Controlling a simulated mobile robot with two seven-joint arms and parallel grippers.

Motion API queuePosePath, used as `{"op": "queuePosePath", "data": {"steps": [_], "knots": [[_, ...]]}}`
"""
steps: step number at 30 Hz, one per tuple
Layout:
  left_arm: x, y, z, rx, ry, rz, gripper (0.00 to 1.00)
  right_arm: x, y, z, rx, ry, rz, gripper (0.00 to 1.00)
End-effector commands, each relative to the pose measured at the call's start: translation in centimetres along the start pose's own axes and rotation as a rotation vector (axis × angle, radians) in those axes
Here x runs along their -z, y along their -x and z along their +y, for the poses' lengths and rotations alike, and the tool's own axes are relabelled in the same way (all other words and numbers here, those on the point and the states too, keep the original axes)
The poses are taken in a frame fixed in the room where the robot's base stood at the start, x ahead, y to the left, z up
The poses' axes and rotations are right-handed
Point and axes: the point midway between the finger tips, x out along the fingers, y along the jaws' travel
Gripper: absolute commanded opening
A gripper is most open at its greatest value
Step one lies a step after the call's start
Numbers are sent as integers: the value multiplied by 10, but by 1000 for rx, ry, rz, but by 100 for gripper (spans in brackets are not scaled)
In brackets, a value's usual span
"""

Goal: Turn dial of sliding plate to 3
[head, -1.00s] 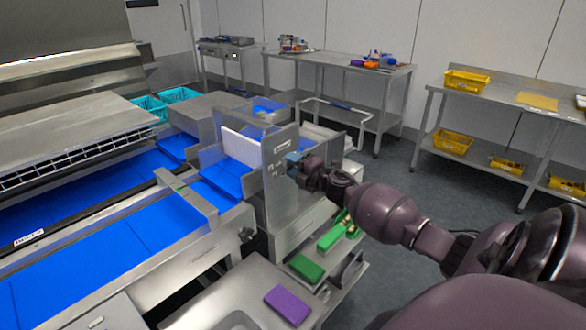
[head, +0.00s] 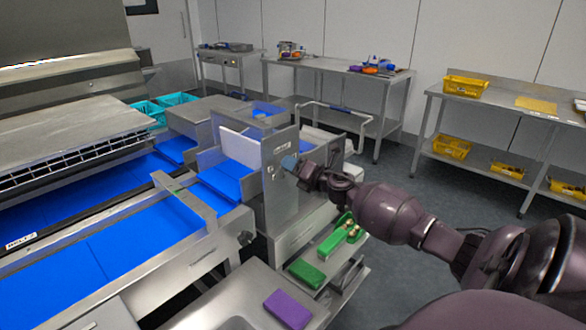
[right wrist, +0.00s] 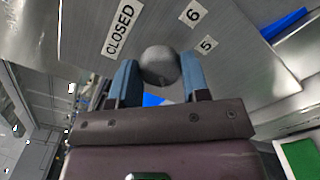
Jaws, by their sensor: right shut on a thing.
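The sliding plate is an upright steel panel (head: 281,200) at the end of the blue belt in the head view. Its dial shows in the right wrist view as a round grey knob (right wrist: 160,65), with labels "CLOSED", "6" and "5" on the steel around it. My right gripper (right wrist: 158,72) is shut on the knob, one blue fingertip on each side. In the head view my right gripper (head: 290,162) is against the plate's face and hides the knob. No pointer mark or "3" label can be made out. My left gripper is not in view.
Below the plate are a green block (head: 306,273), a green tray (head: 335,238) with small items, and a purple block (head: 288,308). Blue belts (head: 130,245) run on the left. Steel tables (head: 335,66) stand behind. Grey floor is open at the right.

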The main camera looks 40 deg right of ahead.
Motion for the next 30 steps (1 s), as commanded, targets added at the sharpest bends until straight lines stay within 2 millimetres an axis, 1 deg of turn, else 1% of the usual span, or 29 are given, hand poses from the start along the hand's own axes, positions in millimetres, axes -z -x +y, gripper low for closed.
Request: {"op": "queuePosePath", "data": {"steps": [15, 16, 18, 21, 30], "knots": [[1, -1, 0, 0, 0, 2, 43, 1, 0, 0, 1, 19, 2, 19], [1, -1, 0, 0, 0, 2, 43, 1, 0, 0, 1, 19, 2, 44], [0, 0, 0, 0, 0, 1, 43, 1, 0, 0, 1, 19, 2, 55], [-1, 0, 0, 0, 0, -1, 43, 1, 0, 0, 0, 19, 2, 68], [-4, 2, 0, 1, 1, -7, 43, 0, 1, 0, 0, 19, 1, 68]]}}
